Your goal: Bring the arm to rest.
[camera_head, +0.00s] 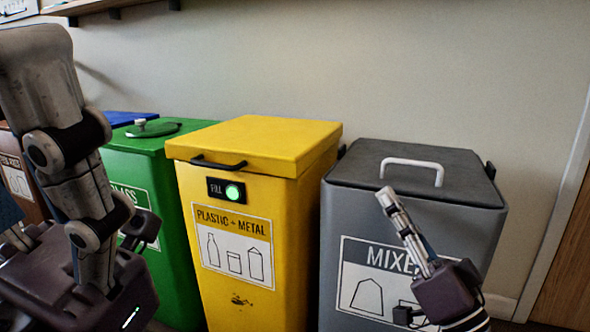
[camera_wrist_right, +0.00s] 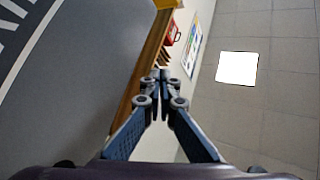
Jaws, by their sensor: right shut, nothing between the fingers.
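My right gripper (camera_head: 388,198) points up in front of the grey mixed-waste bin (camera_head: 335,205), at the right of the head view. Its fingers are together with nothing between them. My left gripper (camera_head: 38,75) stands large and close at the left edge of the head view, pointing up. It is seen from the side, so its finger gap does not show. It hides part of the green bin (camera_head: 180,145).
A yellow plastic and metal bin (camera_head: 255,145) with a lit green button stands between the green and grey bins. A blue bin (camera_head: 123,118) and a brown bin (camera_head: 17,160) stand further left. A wooden door (camera_head: 567,270) is at the far right.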

